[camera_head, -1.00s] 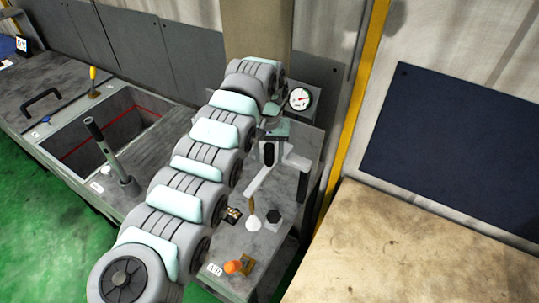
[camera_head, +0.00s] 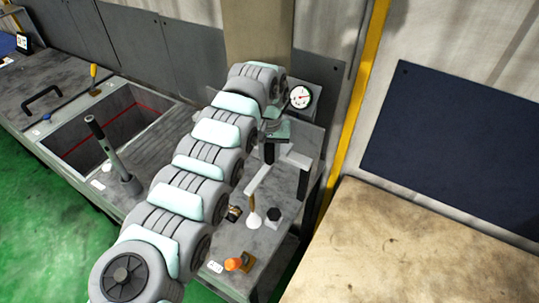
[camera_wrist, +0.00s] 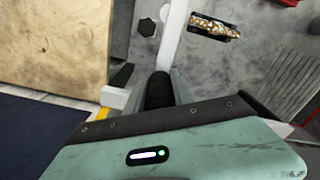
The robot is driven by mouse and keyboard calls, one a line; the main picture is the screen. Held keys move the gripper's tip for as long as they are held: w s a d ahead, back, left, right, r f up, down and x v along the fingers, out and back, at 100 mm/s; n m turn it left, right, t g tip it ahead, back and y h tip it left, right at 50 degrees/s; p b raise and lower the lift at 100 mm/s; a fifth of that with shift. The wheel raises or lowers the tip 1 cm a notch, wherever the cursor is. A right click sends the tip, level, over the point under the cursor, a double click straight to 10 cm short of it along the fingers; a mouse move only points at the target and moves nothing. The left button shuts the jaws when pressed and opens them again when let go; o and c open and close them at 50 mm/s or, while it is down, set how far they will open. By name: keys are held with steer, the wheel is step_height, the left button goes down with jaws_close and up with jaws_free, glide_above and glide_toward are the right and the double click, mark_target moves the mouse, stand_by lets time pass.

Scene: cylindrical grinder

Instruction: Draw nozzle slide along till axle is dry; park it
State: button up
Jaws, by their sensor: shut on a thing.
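My gripper (camera_head: 272,147) is at the right end of the grey machine top in the head view. In the wrist view my gripper (camera_wrist: 158,92) is shut on a black upright grip (camera_wrist: 159,86), which seems to belong to the nozzle slide. A pale bar (camera_head: 263,179) runs from beside the grip toward the front; the bar also shows in the wrist view (camera_wrist: 173,35). A short speckled brass-coloured piece, perhaps the axle (camera_wrist: 215,28), lies in a dark slot beside the bar. It is small and partly hidden by my arm in the head view (camera_head: 234,214). Wetness on it cannot be told.
An orange knob (camera_head: 233,264) is at the front edge. A dial gauge (camera_head: 300,97) stands behind. A lever (camera_head: 112,155) rises left of my arm.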

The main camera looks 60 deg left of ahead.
jaws_close()
stand_by(0.4)
steer(key=shift+s+a, duration=0.1)
steer(key=shift+a, duration=0.05)
